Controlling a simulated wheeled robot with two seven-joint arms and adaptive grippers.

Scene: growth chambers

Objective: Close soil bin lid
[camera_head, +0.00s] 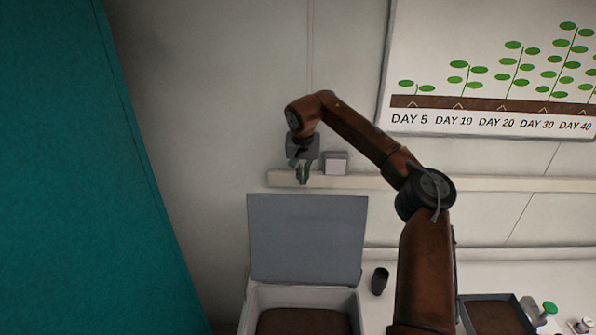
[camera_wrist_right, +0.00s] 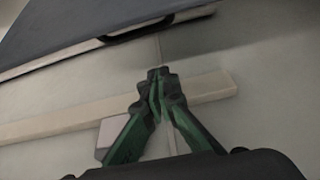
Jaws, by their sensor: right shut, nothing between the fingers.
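The soil bin (camera_head: 250,309) is a pale box with dark soil in it, at the bottom of the head view. Its grey lid (camera_head: 306,237) stands raised at the back of the bin, leaning near the wall. My right gripper (camera_head: 303,179) is above the lid's top edge, close to the wall ledge, pointing down. In the right wrist view the right gripper (camera_wrist_right: 158,75) has its green fingers together with nothing between them. The lid (camera_wrist_right: 80,35) shows there at the upper left with a dark handle (camera_wrist_right: 137,30) along its edge, apart from the fingertips. My left gripper is not in view.
A pale ledge (camera_head: 400,183) runs along the wall, with a small grey box (camera_head: 335,163) on it. A black cup (camera_head: 380,280) stands right of the bin. A soil tray (camera_head: 495,318) is farther right. A teal panel (camera_head: 70,170) fills the left.

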